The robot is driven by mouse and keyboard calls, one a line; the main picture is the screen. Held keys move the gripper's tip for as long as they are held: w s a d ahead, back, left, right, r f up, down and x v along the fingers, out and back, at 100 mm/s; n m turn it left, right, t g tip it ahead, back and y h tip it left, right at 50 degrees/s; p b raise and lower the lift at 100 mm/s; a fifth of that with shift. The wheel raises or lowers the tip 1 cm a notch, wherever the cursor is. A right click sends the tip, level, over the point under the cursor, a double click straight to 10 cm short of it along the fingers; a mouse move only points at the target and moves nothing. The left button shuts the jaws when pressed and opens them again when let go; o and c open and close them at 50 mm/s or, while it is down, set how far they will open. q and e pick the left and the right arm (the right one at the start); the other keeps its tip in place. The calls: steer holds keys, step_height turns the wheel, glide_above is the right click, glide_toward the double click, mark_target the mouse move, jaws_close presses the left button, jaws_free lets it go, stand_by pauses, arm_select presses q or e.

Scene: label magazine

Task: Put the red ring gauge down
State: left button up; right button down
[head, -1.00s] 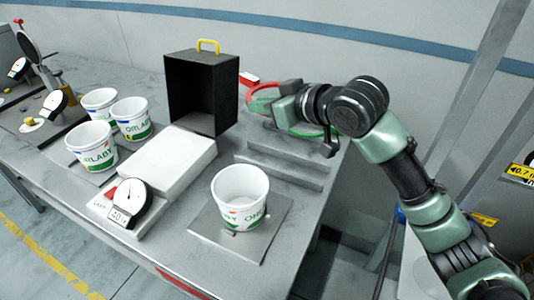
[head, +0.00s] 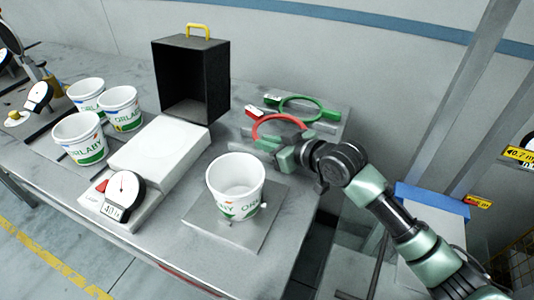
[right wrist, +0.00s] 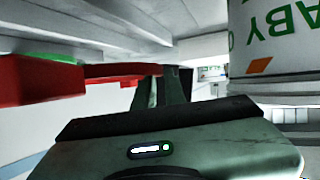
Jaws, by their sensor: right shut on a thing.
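The red ring gauge (head: 258,123) is held in my right gripper (head: 273,147) near the right end of the bench, in front of the stepped grey rack. In the right wrist view the red gauge (right wrist: 110,71) reaches from the jaws (right wrist: 162,88) to a thick red block at the left. The jaws are shut on it. I cannot tell whether the gauge touches the surface beneath it. A green ring gauge (head: 300,101) lies behind it on the rack. My left gripper is out of view.
A white tub (head: 236,187) on a grey plate (head: 200,213) stands just in front of the gripper. A black open box (head: 190,80), a white block (head: 160,148), a dial gauge (head: 125,192) and several tubs (head: 80,138) are to the left.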

steer(key=shift+f, duration=2.05)
steer(key=shift+f, duration=0.15)
steer(key=shift+f, duration=0.25)
steer(key=c, duration=1.5)
jaws_free()
steer(key=shift+f, duration=0.1)
steer(key=shift+r, duration=0.6)
steer(key=b+v, duration=0.1)
steer(key=v, duration=1.1)
steer(key=shift+f, duration=0.15)
